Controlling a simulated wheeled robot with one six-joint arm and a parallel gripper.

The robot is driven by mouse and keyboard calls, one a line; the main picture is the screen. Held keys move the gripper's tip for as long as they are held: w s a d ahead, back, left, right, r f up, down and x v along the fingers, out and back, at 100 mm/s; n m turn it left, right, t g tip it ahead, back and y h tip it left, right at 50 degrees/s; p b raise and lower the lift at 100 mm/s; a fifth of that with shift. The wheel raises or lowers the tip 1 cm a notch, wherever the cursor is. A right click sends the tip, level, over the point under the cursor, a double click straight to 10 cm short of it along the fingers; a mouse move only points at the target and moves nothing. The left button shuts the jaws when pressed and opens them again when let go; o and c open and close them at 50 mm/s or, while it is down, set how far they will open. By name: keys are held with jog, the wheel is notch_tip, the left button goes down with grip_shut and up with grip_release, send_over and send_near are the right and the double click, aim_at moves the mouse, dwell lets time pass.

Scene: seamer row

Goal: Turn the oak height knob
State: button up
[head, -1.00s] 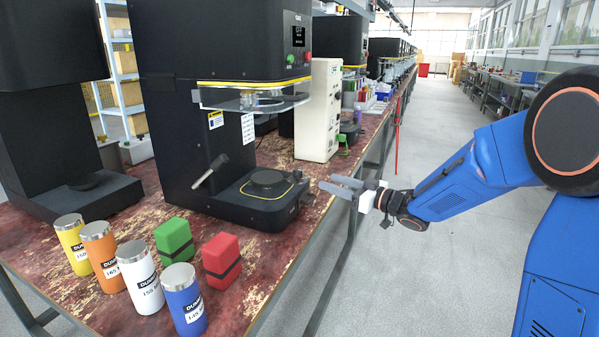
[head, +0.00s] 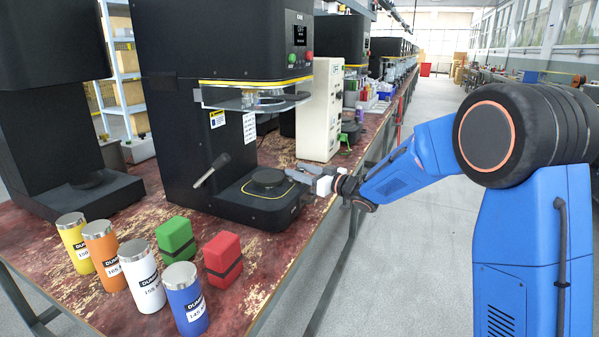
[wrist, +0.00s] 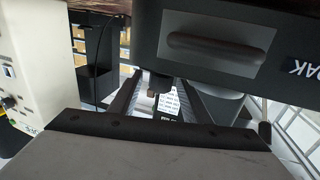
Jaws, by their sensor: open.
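The nearest complete seamer (head: 215,120) is a tall black machine with a lit screen, and its label appears to read OAK. In the wrist view an upside-down label ends in OAK on a dark panel (wrist: 275,25) with a recessed grey bar. My gripper (head: 297,173) is open beside the right front of this seamer's base (head: 262,207). The wrist view shows both gripper fingers (wrist: 158,97) apart, with a small dark part (wrist: 156,82) between or beyond them. I cannot tell whether that part is the height knob, or whether the fingers touch it.
Yellow (head: 76,245), orange (head: 104,257), white (head: 142,277) and blue (head: 187,300) cans stand at the table's front left. Green (head: 175,239) and red (head: 222,260) blocks stand beside them. A cream box (head: 320,110) stands behind my gripper. The aisle floor (head: 400,280) is clear.

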jog(key=c, duration=1.1)
jog(key=shift+o, duration=0.2)
jog(key=shift+a+m+t+h, duration=0.1)
jog(key=shift+m+t+h, duration=0.3)
jog(key=shift+t, duration=0.1)
jog(key=shift+m+t+h, duration=2.2)
jog(key=shift+h, duration=0.4)
jog(key=shift+m+t+h, duration=0.9)
jog(key=shift+m+h, duration=0.7)
jog(key=shift+h, duration=0.8)
jog(key=shift+m+h, duration=0.3)
jog(key=shift+h, duration=0.1)
jog(key=o, duration=1.1)
jog(key=shift+c, duration=0.2)
